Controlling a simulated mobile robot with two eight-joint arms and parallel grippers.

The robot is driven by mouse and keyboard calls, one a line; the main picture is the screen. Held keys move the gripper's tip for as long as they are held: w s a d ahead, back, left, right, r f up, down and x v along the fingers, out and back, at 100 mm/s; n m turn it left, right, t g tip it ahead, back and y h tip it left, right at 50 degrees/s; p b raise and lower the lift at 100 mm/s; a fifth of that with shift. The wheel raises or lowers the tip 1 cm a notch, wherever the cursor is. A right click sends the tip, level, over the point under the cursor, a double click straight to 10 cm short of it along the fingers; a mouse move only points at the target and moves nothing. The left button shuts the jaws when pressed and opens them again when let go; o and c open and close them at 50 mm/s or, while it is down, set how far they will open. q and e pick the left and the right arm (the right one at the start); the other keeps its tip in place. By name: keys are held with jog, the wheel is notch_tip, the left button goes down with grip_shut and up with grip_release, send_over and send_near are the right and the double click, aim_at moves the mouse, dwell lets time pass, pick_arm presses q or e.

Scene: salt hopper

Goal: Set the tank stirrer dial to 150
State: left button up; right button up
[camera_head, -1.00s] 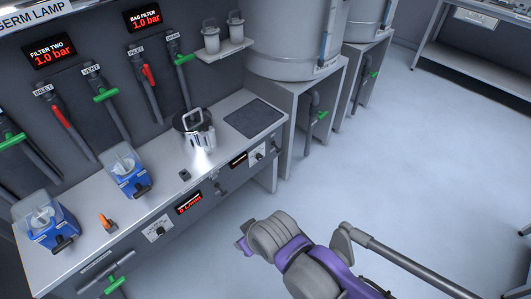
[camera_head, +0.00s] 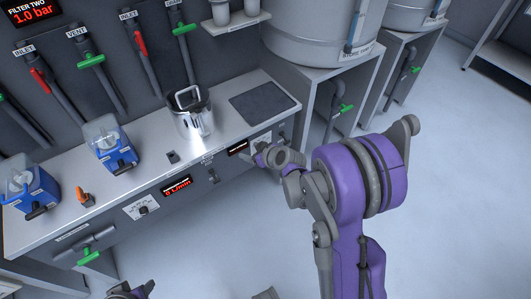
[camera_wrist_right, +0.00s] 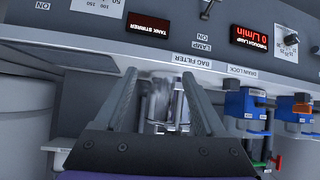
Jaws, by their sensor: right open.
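The tank stirrer display (camera_wrist_right: 148,24), dark with red letters, is on the bench front and appears upside down in the right wrist view. Its white dial plate (camera_wrist_right: 98,5) is cut off by the top edge there; the knob and its setting are not readable. In the head view the display (camera_head: 238,148) and the dial plate (camera_head: 262,139) sit at the bench's right end, the plate partly covered by my right gripper (camera_head: 268,156). That gripper is close to the panel, its fingers (camera_wrist_right: 168,100) apart and empty. A small part of my left arm's end (camera_head: 130,291) shows at the bottom edge.
A shiny metal pot (camera_head: 193,120) stands on the bench (camera_head: 150,170), left of a dark mat (camera_head: 264,102). Another dial (camera_head: 142,209) and the red flow display (camera_head: 177,186) are further left. Blue-based units (camera_head: 110,148) stand on the bench. Large tanks (camera_head: 320,35) are behind right; the floor is clear.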

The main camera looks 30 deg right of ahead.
jog(key=w+d+f+t+h+b, duration=0.1)
jog(key=d+f+t, duration=0.1)
jog(key=d+f, duration=0.55)
jog(key=w+d+f+t+h+b, duration=0.15)
jog(key=d+f, duration=0.35)
jog(key=f, duration=0.5)
jog(key=x, duration=1)
jog(key=shift+a+f+g, duration=0.1)
jog(key=shift+f+g, duration=0.05)
jog(key=shift+g, duration=0.1)
grip_shut()
